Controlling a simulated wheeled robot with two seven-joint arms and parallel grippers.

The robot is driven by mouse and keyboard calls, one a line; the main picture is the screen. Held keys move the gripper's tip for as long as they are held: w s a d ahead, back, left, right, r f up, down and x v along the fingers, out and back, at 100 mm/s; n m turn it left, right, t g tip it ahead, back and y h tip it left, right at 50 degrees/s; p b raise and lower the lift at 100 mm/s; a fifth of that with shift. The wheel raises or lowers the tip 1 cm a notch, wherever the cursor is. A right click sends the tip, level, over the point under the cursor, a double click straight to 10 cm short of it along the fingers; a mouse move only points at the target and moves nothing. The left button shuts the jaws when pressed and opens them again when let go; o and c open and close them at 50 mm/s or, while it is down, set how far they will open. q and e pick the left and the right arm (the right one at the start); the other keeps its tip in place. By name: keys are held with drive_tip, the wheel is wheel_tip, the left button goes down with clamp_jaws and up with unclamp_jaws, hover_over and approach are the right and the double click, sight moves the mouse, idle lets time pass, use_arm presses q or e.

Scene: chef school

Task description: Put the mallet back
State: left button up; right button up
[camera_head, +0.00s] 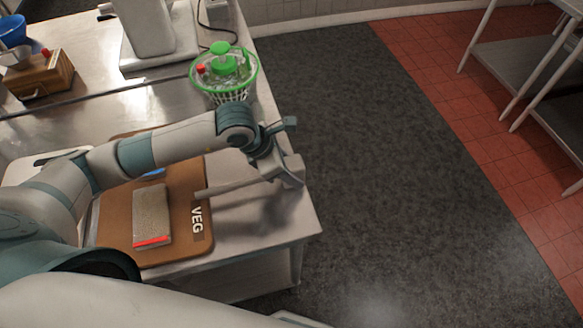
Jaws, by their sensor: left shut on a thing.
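My left arm reaches in from the left across the steel table. My left gripper (286,168) is shut on the mallet (230,187) near the table's right edge. The mallet is a pale grey bar with a narrow end pointing left, just past the edge of the brown board; its right end is at the gripper and partly hidden. The mallet looks close to the table top, but I cannot tell whether it touches. My right gripper is not in view.
A brown VEG cutting board (180,244) bears a grey block with a red edge (151,216). A green-lidded basket (231,93), a white appliance (160,40) and a wooden grinder (40,77) stand behind. The steel table (272,230) is bare at its right front. Open floor lies right.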

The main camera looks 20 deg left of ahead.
use_arm(q)
drive_tip(key=shift+f, duration=0.25)
drive_tip(key=shift+f, duration=0.1)
drive_tip(key=shift+f+b, duration=0.1)
drive_tip(key=shift+b, duration=0.2)
drive_tip(key=o, duration=1.5)
drive_tip(key=shift+c, duration=0.2)
drive_tip(key=shift+r, duration=0.3)
